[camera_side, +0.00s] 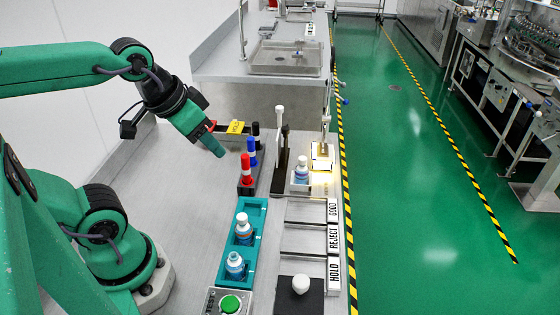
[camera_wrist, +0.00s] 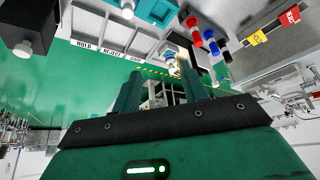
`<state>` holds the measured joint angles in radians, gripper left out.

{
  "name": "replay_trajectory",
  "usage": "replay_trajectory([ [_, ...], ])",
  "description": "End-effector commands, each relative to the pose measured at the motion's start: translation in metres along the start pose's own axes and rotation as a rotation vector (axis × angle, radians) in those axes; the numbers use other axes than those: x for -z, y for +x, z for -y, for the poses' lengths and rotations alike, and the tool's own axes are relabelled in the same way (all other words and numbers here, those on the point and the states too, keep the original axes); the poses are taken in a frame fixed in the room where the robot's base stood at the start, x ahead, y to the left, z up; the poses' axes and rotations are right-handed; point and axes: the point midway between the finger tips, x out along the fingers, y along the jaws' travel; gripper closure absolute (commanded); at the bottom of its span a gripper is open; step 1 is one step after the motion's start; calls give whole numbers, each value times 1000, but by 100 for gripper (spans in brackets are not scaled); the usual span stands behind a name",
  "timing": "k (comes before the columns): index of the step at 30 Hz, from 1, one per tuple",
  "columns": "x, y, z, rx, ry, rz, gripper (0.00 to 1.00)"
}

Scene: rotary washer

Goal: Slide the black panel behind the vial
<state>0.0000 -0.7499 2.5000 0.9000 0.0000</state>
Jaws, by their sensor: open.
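The black panel (camera_side: 281,165) stands upright in the side view, with a white knob (camera_side: 279,110) at its top. The vial (camera_side: 302,169), white-capped with a blue band, stands in a small white holder just right of the panel, beside a bright lit patch. The vial also shows beyond my fingers in the wrist view (camera_wrist: 170,56). My gripper (camera_side: 217,150) is open and empty, above the bench left of the panel and apart from it. Its two fingers (camera_wrist: 160,78) show spread in the wrist view.
A rack with red, blue and black markers (camera_side: 247,167) stands between my gripper and the panel. A teal tray (camera_side: 226,262) with two more vials, a green button box (camera_side: 230,303) and a black pad with a white knob (camera_side: 300,285) lie nearer. HOLD, REJECT and GOOD labels (camera_side: 334,240) line the right edge.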

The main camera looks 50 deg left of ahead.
Motion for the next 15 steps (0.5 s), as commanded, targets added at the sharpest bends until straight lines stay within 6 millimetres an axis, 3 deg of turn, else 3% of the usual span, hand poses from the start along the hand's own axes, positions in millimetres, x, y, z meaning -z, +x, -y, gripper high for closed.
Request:
replay_trajectory([
  [8,9,-1,2,3,0,16,57],
  [15,41,0,8,12,1,70,57],
])
